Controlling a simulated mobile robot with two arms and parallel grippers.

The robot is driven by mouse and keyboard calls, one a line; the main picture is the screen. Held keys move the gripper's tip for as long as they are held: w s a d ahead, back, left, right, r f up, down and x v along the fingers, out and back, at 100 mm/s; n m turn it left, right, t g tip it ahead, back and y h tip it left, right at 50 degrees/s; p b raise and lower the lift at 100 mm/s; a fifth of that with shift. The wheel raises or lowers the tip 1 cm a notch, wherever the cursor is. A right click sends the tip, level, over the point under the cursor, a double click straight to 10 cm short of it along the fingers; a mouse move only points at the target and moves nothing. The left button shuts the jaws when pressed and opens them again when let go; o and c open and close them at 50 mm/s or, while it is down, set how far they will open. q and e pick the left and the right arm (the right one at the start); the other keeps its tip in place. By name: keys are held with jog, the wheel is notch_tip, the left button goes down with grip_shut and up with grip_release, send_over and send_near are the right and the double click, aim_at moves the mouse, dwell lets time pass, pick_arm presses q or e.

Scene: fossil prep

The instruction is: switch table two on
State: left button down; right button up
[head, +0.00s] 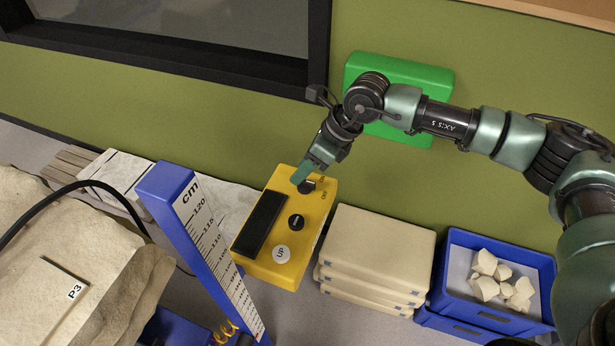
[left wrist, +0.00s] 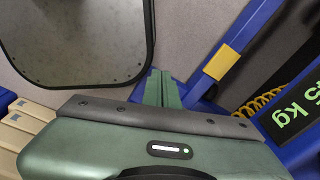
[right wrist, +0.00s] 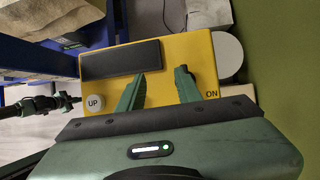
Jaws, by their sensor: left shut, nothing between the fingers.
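A yellow control box (head: 322,222) stands below the green wall in the head view. It has a black panel (head: 259,225), a white UP button (head: 282,253), a black knob (head: 296,221) and a dark switch (head: 308,186) beside an OFF mark. My right gripper (head: 303,176) is at that switch and partly covers it; touching or not, I cannot tell. In the right wrist view its fingers (right wrist: 160,88) are apart over the yellow box (right wrist: 182,50), near an ON mark. The switch is not clear there.
A blue column with a cm scale (head: 208,240) stands left of the box. A pale block labelled P3 (head: 60,285) lies further left. Stacked cream slabs (head: 378,247) and a blue crate (head: 452,262) of fragments stand right. A green panel (head: 430,75) is on the wall.

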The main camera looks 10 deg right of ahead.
aim_at(307, 181)
jog(key=shift+h, duration=0.9)
jog(key=f+p, duration=0.1)
jog(key=f, duration=0.1)
jog(key=w+d+f, duration=0.1)
jog(key=f, duration=0.1)
jog(key=w+d+f+p, duration=0.1)
jog(key=shift+w+f+p, duration=0.25)
jog(key=shift+f+p, duration=0.05)
jog(key=shift+f, duration=0.1)
jog(key=shift+x, duration=0.75)
grip_shut()
